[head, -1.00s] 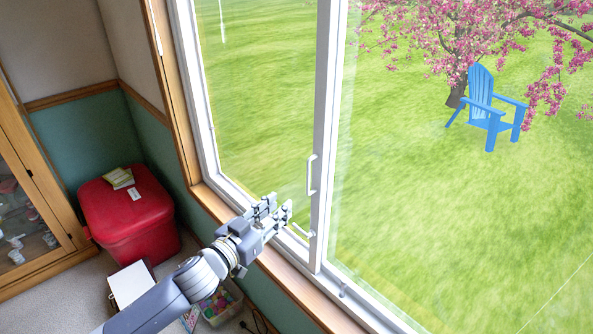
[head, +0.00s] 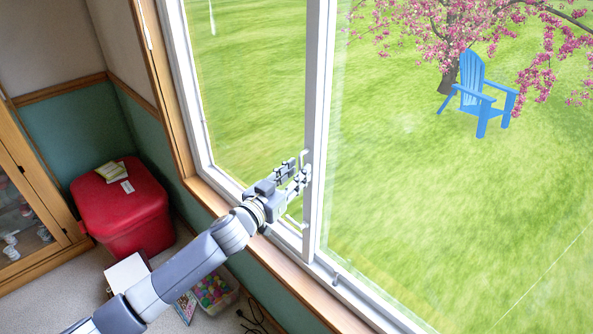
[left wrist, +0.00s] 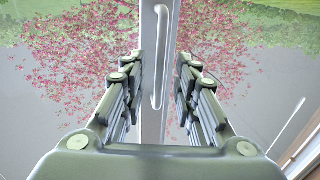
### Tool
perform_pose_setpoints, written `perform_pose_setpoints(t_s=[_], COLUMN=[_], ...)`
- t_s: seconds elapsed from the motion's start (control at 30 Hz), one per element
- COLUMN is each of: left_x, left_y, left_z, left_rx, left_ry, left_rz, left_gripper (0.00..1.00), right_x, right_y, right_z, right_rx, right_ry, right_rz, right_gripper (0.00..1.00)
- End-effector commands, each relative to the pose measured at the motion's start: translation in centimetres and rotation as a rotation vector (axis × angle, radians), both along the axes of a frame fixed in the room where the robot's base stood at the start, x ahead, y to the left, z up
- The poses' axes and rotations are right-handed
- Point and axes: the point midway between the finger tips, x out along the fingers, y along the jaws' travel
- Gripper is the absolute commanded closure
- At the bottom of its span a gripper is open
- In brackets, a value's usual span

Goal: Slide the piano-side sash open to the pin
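The left window sash (head: 312,110) has a white upright stile with a white pull handle (head: 304,157) on it. My left gripper (head: 297,174) is at the handle's height, fingers pointing at the stile. In the left wrist view, the gripper (left wrist: 160,90) is open, with its fingers on either side of the stile and a pale handle loop (left wrist: 157,60) between them. I see no finger closed on it. A small fitting (head: 338,277) sits on the lower track right of the stile; I cannot tell if it is the pin. My right gripper is not in view.
A wooden sill (head: 280,258) runs below the window. A red lidded box (head: 125,212) with papers on top stands in the corner. A clear bin of colourful pieces (head: 216,292) and a cord lie on the floor. A glass-fronted cabinet (head: 42,190) stands at left.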

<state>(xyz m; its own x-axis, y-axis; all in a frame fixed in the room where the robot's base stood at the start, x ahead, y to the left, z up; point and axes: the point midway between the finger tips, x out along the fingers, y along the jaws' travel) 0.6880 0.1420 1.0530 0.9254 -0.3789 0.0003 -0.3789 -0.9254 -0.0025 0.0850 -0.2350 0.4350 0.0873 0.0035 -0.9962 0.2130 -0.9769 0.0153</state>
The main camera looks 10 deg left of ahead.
Motion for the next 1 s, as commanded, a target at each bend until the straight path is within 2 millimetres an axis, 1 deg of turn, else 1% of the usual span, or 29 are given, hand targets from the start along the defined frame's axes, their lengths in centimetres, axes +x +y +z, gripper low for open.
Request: perform_pose_setpoints(t_s=[0.13, 0.4, 0.43, 0.53, 0.77, 0.87, 1.0], left_x=[0.5, 0.6, 0.6, 0.6, 0.6, 0.0, -1.9], left_y=[-0.3, -0.3, -0.3, -0.3, -0.4, -1.3, -4.3], left_z=[0.0, 0.0, 0.0, 0.0, 0.0, 0.0, -0.1], left_rx=[-0.001, -0.001, -0.001, -0.001, -0.001, -0.005, -0.010], left_ry=[0.001, 0.001, 0.001, 0.001, 0.001, 0.002, 0.004], left_rz=[-0.001, -0.001, -0.001, -0.001, -0.001, -0.004, -0.011], left_gripper=[0.72, 0.72, 0.77, 0.99, 1.00, 1.00, 1.00], right_x=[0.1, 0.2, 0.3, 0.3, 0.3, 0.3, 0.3], right_y=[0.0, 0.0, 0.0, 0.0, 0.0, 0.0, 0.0], right_z=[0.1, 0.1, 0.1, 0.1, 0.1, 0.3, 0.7], right_rx=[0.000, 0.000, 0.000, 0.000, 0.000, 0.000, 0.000], right_ry=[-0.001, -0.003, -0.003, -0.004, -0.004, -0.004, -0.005], right_rz=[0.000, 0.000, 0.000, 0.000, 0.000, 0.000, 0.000], right_gripper=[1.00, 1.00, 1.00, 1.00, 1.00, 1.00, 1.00])
